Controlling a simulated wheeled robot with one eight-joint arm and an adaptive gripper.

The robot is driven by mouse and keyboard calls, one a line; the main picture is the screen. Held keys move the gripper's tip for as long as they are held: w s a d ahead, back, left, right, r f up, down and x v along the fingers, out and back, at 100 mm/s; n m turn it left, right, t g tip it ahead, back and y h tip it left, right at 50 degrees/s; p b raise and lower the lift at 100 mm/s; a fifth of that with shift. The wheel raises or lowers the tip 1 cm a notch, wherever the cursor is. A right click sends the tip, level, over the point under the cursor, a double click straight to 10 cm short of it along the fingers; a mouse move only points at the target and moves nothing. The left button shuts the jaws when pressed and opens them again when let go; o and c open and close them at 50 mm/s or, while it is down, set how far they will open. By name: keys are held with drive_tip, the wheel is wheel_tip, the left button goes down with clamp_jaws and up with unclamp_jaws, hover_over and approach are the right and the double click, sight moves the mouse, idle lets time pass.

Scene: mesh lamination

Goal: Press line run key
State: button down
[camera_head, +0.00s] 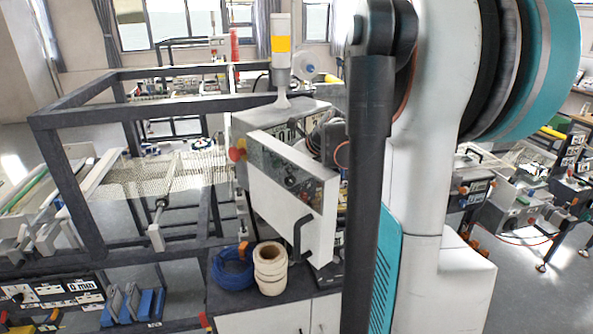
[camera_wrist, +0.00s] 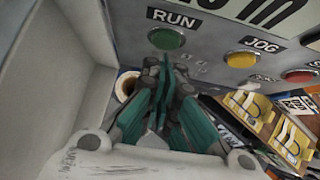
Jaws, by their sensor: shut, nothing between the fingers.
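The line run key is a round green button (camera_wrist: 166,38) under a black RUN label (camera_wrist: 174,18) on a grey panel in the wrist view. My gripper (camera_wrist: 165,58) is shut and empty, its fingertips together at the lower edge of the green button in the picture. I cannot tell whether the tips touch it. In the head view the control box (camera_head: 285,150) stands mid-picture with a pale open door (camera_head: 290,195) in front. My arm hides part of that box, and the green button does not show clearly there.
A yellow JOG button (camera_wrist: 241,60) and a red button (camera_wrist: 299,76) sit right of the green one. A pale panel wall (camera_wrist: 60,60) lies close on the left. Yellow bins (camera_wrist: 290,140) stand lower right. Tape rolls (camera_head: 270,268) and blue cable (camera_head: 232,268) lie below the box.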

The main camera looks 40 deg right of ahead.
drive_tip(key=shift+w, duration=0.4)
